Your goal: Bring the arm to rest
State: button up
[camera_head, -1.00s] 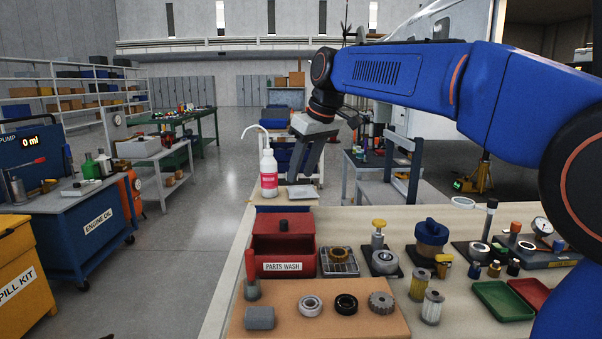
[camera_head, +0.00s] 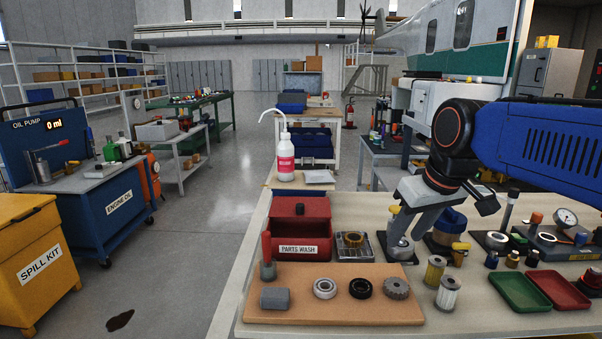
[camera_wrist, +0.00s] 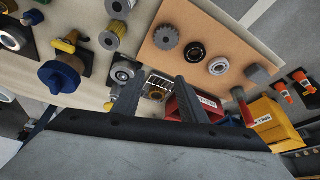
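My arm reaches in from the right in the head view, its blue link (camera_head: 548,140) level above the bench. My gripper (camera_head: 399,238) hangs over the bench around the small fixture with the yellow knob, and hides part of it. I cannot tell whether it touches anything there. In the wrist view the two dark fingers of my gripper (camera_wrist: 158,88) stand apart with nothing held between them. The wire basket with a brown ring (camera_wrist: 156,92) shows in the gap, beyond the fingers.
Open floor (camera_head: 190,240) lies left.

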jog(key=s+d+f+m, duration=0.1)
jog(key=s+d+f, duration=0.2)
jog(key=s+f, duration=0.4)
jog(key=s+d+f+m+h, duration=0.1)
jog(key=s+d+f, duration=0.3)
jog(key=s+f, duration=0.4)
jog(key=shift+s+f+m, duration=0.2)
jog(key=shift+s+m, duration=0.15)
jog(key=shift+m, duration=0.45)
